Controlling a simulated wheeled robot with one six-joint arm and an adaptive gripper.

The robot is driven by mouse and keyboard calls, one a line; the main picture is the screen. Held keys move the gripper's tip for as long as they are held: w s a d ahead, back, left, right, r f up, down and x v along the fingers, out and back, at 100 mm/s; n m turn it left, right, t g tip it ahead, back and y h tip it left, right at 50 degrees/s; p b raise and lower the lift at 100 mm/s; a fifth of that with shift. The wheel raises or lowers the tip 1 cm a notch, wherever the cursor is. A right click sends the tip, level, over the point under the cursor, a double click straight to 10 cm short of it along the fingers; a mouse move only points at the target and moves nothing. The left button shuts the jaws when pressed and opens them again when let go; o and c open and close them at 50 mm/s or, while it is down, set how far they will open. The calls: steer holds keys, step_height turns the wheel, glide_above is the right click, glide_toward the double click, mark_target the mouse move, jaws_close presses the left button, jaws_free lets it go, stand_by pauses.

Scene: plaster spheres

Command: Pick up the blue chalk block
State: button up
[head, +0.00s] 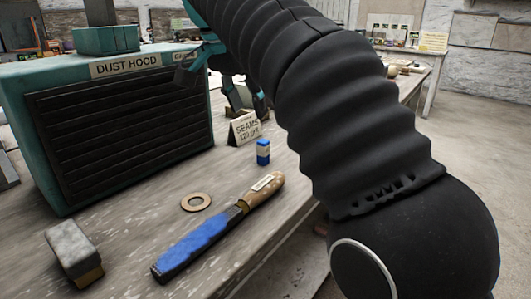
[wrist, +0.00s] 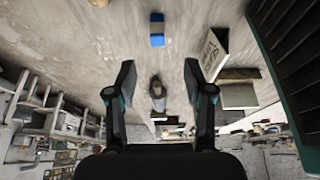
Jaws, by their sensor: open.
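The blue chalk block (head: 263,152) stands upright on the workbench, blue with a pale band around it, in front of a small folded sign. It also shows near the top of the wrist view (wrist: 157,40). My gripper (wrist: 158,82) is open, with its two dark fingers spread apart and the block beyond them, between their lines. The fingers do not touch the block. In the head view my arm hides part of the gripper.
The sign (head: 244,128) stands close behind the block. A teal dust hood (head: 120,130) fills the left.

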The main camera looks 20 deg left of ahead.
mark_target(261, 141)
steer(key=b+x, duration=0.3)
steer(key=x, duration=0.8)
steer(key=shift+d+f, duration=0.2)
steer(key=shift+f, duration=0.1)
jaws_close()
